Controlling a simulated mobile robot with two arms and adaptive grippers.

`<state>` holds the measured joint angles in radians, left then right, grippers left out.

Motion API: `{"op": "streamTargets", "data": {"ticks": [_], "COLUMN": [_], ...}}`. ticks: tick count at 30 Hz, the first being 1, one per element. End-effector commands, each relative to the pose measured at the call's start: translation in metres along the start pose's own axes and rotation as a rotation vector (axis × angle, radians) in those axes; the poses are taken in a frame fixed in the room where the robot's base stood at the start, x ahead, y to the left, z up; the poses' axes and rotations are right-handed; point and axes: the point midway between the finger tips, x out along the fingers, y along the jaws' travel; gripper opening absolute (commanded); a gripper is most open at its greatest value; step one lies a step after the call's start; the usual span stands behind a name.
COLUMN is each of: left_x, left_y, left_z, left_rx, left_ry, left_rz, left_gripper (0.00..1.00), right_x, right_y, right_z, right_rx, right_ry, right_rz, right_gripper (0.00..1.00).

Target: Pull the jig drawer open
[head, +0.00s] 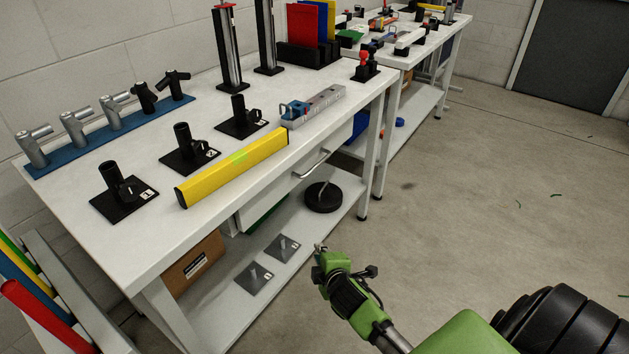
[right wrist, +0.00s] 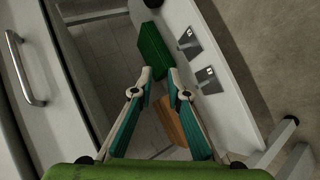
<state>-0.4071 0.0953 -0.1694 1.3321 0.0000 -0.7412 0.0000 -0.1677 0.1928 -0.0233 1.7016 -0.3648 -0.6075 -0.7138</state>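The jig drawer (head: 292,182) is a white drawer under the front edge of the near white workbench, and it looks closed. Its silver bar handle (head: 312,165) faces the aisle. In the right wrist view the handle (right wrist: 26,68) is at the far left, on the white drawer front (right wrist: 50,105). My right gripper (head: 320,248) is in front of the bench, below and apart from the handle. In the right wrist view its fingertips (right wrist: 159,75) are apart with nothing between them. My left gripper is out of view.
A yellow bar (head: 232,170) lies along the bench's front edge, near black numbered stands (head: 190,155). The lower shelf (head: 225,290) holds a black round base (head: 322,197), flat grey plates (head: 254,279) and a cardboard box (head: 193,268). The floor to the right is mostly clear.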

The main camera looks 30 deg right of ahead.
Motion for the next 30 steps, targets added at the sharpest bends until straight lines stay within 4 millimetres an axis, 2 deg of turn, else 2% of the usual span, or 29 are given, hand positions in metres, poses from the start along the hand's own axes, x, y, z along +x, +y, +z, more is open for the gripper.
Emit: {"op": "streamTargets", "data": {"ticks": [1,3,6,9,12,16,30], "left_x": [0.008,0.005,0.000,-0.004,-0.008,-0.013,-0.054], "left_y": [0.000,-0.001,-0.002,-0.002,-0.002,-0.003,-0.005], "left_z": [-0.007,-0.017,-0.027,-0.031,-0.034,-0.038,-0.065], "left_rx": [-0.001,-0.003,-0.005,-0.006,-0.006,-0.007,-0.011], "left_ry": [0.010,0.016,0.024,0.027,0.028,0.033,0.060], "left_rz": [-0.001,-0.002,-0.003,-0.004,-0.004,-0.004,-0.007], "left_gripper": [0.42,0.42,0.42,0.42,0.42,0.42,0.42], "right_x": [-0.003,-0.018,-0.041,-0.059,-0.065,-0.055,0.032], "right_y": [0.039,0.090,0.142,0.172,0.187,0.196,0.233], "right_z": [-0.004,-0.007,-0.008,-0.008,-0.008,-0.008,-0.007], "right_rx": [-0.063,-0.145,-0.228,-0.276,-0.299,-0.305,-0.301], "right_ry": [0.002,-0.013,-0.042,-0.064,-0.077,-0.080,-0.077], "right_rz": [0.097,0.202,0.315,0.382,0.411,0.418,0.415], "right_gripper": [0.15,0.15,0.15,0.15,0.15,0.15,0.15]}}
